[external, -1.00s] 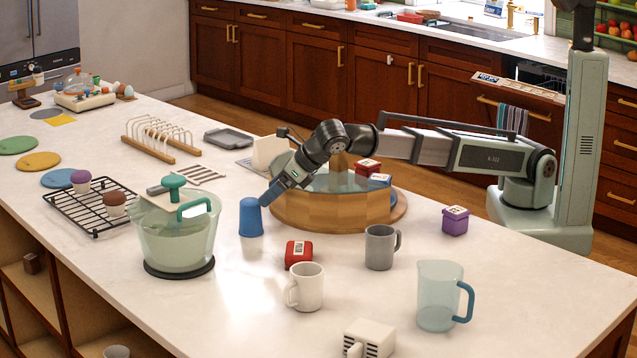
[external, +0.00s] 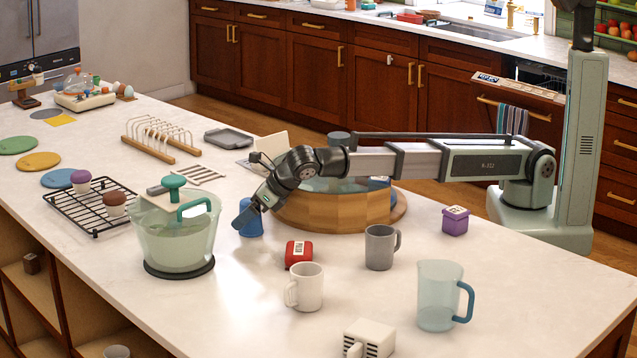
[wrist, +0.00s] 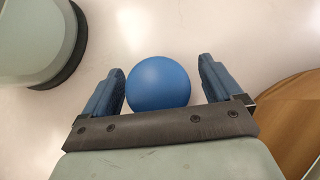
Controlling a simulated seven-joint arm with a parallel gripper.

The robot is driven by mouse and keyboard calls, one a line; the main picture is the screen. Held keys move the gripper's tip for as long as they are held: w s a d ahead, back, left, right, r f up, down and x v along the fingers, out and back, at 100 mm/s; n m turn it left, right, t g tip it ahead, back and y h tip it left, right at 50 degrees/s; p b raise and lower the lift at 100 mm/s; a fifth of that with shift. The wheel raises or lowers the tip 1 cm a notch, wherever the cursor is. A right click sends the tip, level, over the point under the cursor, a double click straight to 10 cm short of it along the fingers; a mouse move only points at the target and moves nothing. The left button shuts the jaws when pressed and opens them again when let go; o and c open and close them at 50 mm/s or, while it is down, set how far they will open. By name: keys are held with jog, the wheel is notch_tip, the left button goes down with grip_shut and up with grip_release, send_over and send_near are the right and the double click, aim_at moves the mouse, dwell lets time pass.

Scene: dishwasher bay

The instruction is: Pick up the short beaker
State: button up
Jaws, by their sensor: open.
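A small plain blue beaker (external: 255,229) stands on the white counter between the mixing bowl and the round wooden tub. From above in the wrist view, the blue beaker (wrist: 158,83) shows as a smooth round blue top. My gripper (external: 243,218) reaches down at the beaker and hides part of it in the external view. In the wrist view my gripper (wrist: 162,68) is open, with one blue finger on each side of the beaker. The left finger looks very close to it, with a wider gap on the right. I cannot tell whether either finger touches it.
A pale green mixing bowl (external: 180,243) stands to the left, and the wooden tub (external: 335,212) to the right. A red block (external: 298,253), a white mug (external: 305,288), a grey mug (external: 380,247) and a clear jug (external: 438,295) stand in front and right. Counter just before the beaker is clear.

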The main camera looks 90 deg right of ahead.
jog(key=shift+f, duration=0.1)
jog(key=shift+c, duration=0.2)
jog(key=c, duration=1)
jog(key=shift+w, duration=0.1)
